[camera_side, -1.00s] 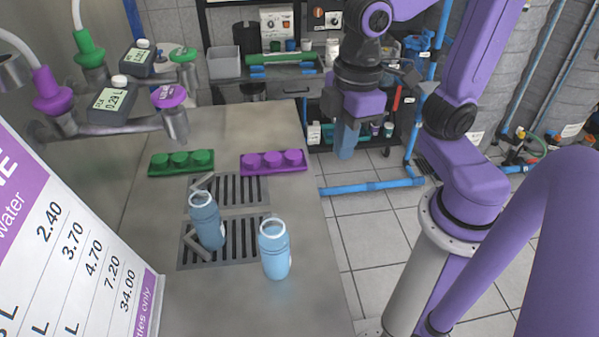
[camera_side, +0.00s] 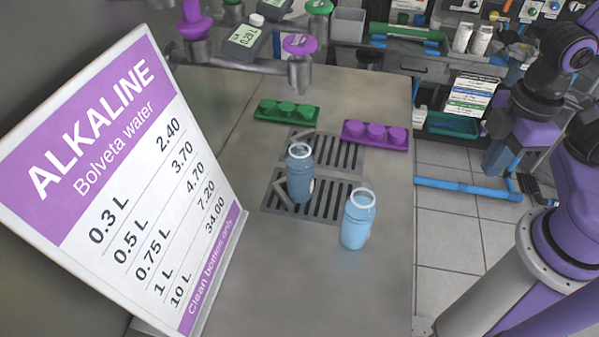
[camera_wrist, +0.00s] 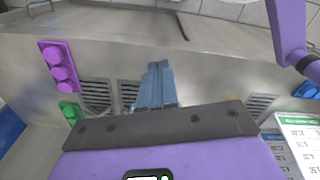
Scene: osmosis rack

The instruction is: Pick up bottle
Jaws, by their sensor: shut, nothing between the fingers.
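In the side view a blue bottle (camera_side: 299,180) with a pale ring at its top stands on the drain grates. A second, lighter blue bottle (camera_side: 356,225) with a white ring stands upright on the steel counter (camera_side: 290,285), in front and to the right. My gripper (camera_side: 492,170) is off the counter's right side, well apart from both bottles. In the wrist view its blue fingers (camera_wrist: 157,82) are together and empty. I cannot make out either bottle in the wrist view.
A green cap holder (camera_side: 288,112) and a purple cap holder (camera_side: 375,135) lie behind the bottles. Taps (camera_side: 300,65) overhang the counter at the back. A large price sign (camera_side: 130,175) stands at the left. The counter's front is clear.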

